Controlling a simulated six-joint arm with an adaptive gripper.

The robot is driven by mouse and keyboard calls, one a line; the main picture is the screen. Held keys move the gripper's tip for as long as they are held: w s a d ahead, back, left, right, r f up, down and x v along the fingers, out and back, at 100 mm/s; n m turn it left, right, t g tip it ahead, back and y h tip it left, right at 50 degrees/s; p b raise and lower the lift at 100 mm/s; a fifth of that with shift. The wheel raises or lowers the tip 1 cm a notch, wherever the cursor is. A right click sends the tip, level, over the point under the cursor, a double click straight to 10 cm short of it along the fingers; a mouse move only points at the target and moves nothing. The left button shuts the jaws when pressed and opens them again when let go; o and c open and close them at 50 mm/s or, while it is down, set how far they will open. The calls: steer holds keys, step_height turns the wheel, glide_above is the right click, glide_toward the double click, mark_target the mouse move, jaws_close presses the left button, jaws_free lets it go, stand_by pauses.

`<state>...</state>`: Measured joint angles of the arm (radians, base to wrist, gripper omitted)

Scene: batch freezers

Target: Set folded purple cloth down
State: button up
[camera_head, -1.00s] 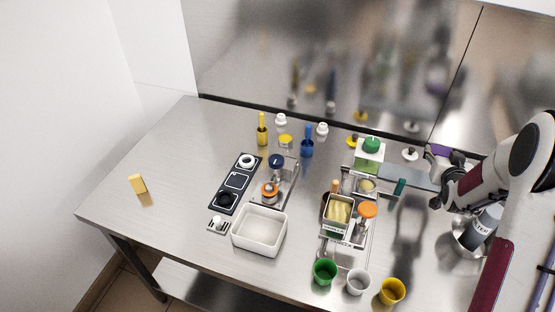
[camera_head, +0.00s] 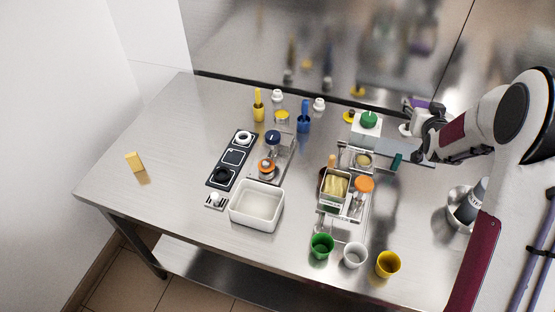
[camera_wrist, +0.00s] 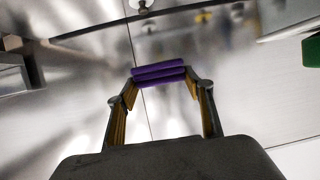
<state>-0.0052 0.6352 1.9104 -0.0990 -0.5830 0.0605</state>
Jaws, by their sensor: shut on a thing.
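The folded purple cloth (camera_wrist: 159,75) is held between the fingertips of my gripper (camera_wrist: 160,85) in the wrist view. It shows as stacked purple layers across the gap, with a finger pressed to each side. In the head view my gripper (camera_head: 420,116) is at the back right of the steel table, near the wall, and a small patch of the purple cloth (camera_head: 437,107) shows behind it. The fingers hide most of the cloth there. The cloth appears raised off the table, but I cannot tell how high.
A green-topped container (camera_head: 367,128) stands just left of my gripper. A white bin (camera_head: 257,205) and green (camera_head: 321,246), white and yellow cups are nearer the front.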

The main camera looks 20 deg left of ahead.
steer(key=s+a+n+g+y, duration=0.15)
steer(key=s+a, duration=0.25)
steer(key=a, duration=1.5)
steer(key=s+a+n+t+y, duration=0.1)
steer(key=s+a+n+y, duration=0.3)
steer(key=a, duration=1.5)
steer(key=s+a+n+g+y, duration=0.3)
steer(key=s+a, duration=2.5)
steer(key=shift+s+d+f, duration=0.1)
steer(key=shift+f, duration=1.3)
steer(key=shift+s+f, duration=0.1)
steer(key=shift+f, duration=1.25)
steer(key=shift+f, duration=3.15)
steer(key=shift+f, duration=0.1)
